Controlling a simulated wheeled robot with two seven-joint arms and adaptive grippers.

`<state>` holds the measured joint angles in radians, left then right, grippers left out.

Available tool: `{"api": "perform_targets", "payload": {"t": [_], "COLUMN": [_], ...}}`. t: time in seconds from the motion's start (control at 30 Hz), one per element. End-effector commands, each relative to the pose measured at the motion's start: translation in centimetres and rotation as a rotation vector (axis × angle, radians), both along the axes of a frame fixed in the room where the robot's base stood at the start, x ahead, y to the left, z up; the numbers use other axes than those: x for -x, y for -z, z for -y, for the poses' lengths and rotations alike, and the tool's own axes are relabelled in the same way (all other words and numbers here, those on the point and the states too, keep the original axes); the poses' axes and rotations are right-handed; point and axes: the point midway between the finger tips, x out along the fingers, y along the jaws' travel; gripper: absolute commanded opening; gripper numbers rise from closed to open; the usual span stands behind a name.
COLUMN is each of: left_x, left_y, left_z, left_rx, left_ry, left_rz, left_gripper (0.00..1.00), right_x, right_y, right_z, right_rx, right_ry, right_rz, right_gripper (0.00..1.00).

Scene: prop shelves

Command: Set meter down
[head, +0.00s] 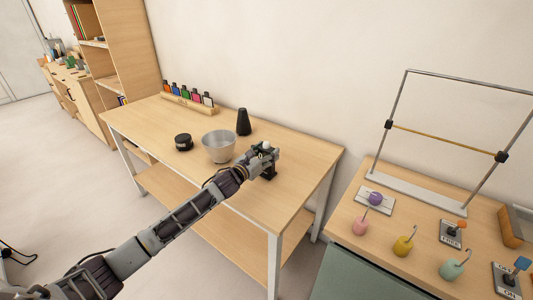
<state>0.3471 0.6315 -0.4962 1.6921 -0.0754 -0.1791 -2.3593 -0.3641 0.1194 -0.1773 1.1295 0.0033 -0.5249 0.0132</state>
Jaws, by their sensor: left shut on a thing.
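My left gripper (264,164) is over the right part of the wooden table (306,160), with its arm reaching in from the lower left. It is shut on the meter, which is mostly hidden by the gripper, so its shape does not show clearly. A small white rounded part (266,146) shows at the top of the gripper, and I cannot tell what it belongs to. I cannot tell whether the meter touches the tabletop. My right gripper is not in view.
A rack of colored bottles (188,102) is at the back. The tabletop's right end is clear. Another table (385,235) holds hooked weights and a frame.

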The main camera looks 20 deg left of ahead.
Motion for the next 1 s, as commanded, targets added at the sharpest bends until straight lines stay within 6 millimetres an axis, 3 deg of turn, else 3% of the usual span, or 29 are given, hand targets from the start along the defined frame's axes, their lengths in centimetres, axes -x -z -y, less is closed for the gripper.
{"api": "perform_targets", "payload": {"t": [0.1, 0.13, 0.27, 0.83, 1.0], "left_x": [0.0, 0.0, 0.0, 0.0, 0.9], "left_y": [0.1, 0.2, 0.1, -0.2, 0.0], "left_z": [0.0, 0.0, 0.0, 0.0, -0.3], "left_rx": [0.001, 0.000, 0.000, 0.000, 0.000], "left_ry": [0.000, 0.000, 0.000, 0.000, 0.000], "left_rz": [0.002, 0.000, 0.000, 0.000, -0.001], "left_gripper": [0.26, 0.62, 0.79, 0.80, 0.80], "right_x": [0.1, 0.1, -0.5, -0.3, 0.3], "right_y": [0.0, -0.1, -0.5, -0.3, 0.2], "right_z": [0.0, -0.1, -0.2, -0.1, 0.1], "right_rx": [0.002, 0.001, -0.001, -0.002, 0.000], "right_ry": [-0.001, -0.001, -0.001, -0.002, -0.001], "right_rz": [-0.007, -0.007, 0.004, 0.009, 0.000], "right_gripper": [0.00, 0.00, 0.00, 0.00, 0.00]}}
